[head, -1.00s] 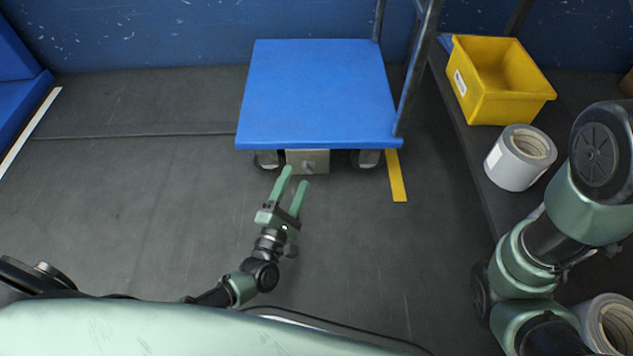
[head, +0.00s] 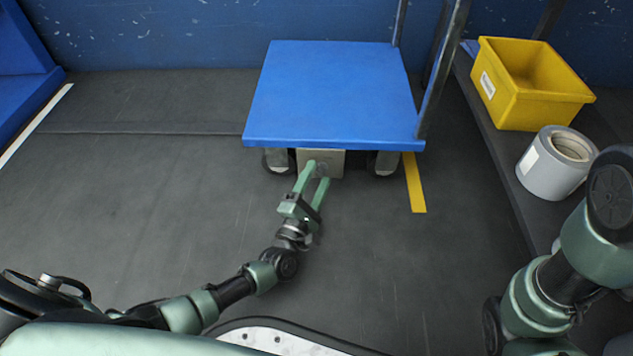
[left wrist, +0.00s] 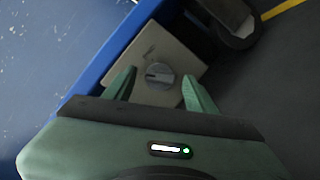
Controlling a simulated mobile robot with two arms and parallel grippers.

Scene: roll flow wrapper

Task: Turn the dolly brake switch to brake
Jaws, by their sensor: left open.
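The blue dolly (head: 335,95) stands on the floor against the blue wall, with a metal switch box (head: 335,160) under its front edge. In the left wrist view the box's plate (left wrist: 176,48) carries a round grey knob, the brake switch (left wrist: 159,76), with a dark slot or pointer mark. My left gripper (head: 319,171) is open, its green fingers reaching to the front of the box. In the left wrist view the fingers (left wrist: 160,84) lie on either side of the knob; I cannot tell whether they touch it. The right gripper is not in view.
Dolly wheels (head: 383,163) flank the box. A yellow floor strip (head: 414,184) lies right of the dolly. A dark shelf at the right carries a yellow bin (head: 540,105) and a white roll (head: 548,175). The floor left of the dolly is clear.

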